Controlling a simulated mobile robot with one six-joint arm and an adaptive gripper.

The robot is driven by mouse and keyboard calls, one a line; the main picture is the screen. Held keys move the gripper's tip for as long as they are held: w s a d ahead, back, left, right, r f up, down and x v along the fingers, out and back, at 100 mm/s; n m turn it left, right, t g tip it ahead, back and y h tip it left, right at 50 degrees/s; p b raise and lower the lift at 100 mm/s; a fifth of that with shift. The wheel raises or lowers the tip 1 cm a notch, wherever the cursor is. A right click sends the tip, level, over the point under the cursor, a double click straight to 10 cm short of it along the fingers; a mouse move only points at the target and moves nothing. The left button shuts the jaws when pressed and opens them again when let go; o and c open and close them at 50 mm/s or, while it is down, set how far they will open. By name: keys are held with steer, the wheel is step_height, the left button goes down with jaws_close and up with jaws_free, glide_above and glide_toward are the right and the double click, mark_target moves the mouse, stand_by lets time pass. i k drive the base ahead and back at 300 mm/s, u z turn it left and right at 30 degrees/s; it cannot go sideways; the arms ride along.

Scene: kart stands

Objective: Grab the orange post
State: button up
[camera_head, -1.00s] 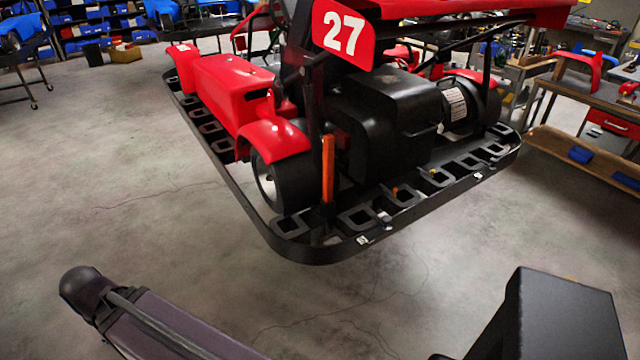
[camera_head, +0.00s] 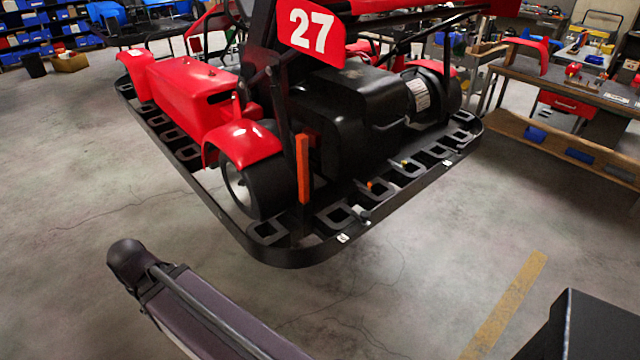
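The orange post (camera_head: 303,168) stands upright at the near corner of the red and black kart (camera_head: 188,90). It is just right of the kart's near wheel and beside a dark upright bar. Its lower end is by the black bumper frame (camera_head: 290,254). My arm shows at the bottom of the view, apart from the kart and the post. I cannot make out my gripper's fingers in this view.
A workbench (camera_head: 570,92) with tools and a low wooden shelf stands at the right. Shelves with blue bins (camera_head: 78,30) are at the back left. The concrete floor in front of the kart is clear, with a yellow stripe (camera_head: 508,300) at the right.

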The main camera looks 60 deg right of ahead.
mark_target(301, 140)
steer(key=z, duration=1.5)
steer(key=k, duration=0.95)
steer(key=i, duration=0.7)
